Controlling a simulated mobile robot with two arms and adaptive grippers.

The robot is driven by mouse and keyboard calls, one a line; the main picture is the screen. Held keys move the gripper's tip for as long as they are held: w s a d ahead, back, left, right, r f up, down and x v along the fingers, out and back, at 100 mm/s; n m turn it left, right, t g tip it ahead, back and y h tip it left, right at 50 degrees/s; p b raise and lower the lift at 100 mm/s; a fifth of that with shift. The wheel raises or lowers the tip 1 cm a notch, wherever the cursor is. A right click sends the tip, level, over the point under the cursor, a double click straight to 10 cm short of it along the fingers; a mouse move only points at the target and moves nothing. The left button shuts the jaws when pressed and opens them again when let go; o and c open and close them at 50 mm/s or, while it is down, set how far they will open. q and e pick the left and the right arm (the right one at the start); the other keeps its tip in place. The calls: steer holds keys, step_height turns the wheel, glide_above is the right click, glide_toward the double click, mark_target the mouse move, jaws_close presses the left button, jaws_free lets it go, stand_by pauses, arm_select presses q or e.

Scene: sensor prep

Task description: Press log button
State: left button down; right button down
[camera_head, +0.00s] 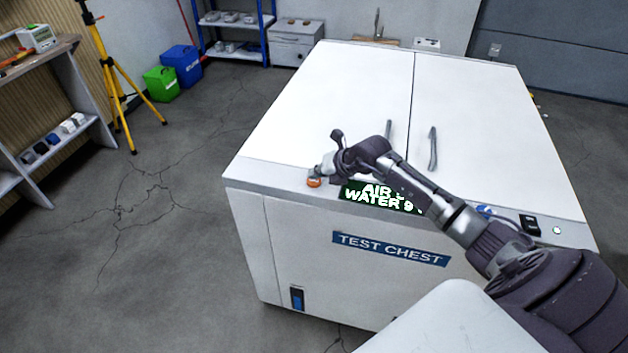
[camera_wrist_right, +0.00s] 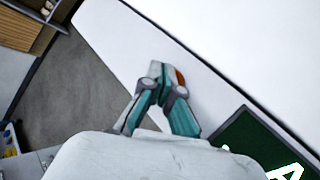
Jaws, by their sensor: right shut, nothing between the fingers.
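The white test chest (camera_head: 300,225) stands in front of me, with its name on a blue label. An orange button (camera_head: 314,183) sits at the left of its front ledge; no "log" label is readable. My right gripper (camera_head: 320,171) is shut and empty, its fingertips right at the button. In the right wrist view the shut fingers (camera_wrist_right: 160,80) hide most of the orange button (camera_wrist_right: 180,77); I cannot tell whether they touch it. My left gripper is not in view.
A green display (camera_head: 356,192) reading AIR and WATER is partly covered by my right arm. A blue part (camera_head: 486,211) and a black switch (camera_head: 530,225) sit further right on the ledge. Lid handles (camera_head: 433,150) stand up behind. A yellow tripod (camera_head: 110,70) stands left.

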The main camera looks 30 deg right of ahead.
mark_target(316, 181)
steer(key=shift+f+b, duration=0.3)
steer(key=shift+f, duration=0.25)
stand_by(0.5)
steer(key=shift+r+p, duration=0.8)
steer(key=shift+r, duration=0.15)
step_height(316, 181, up, 5)
steer(key=p, duration=0.4)
stand_by(0.7)
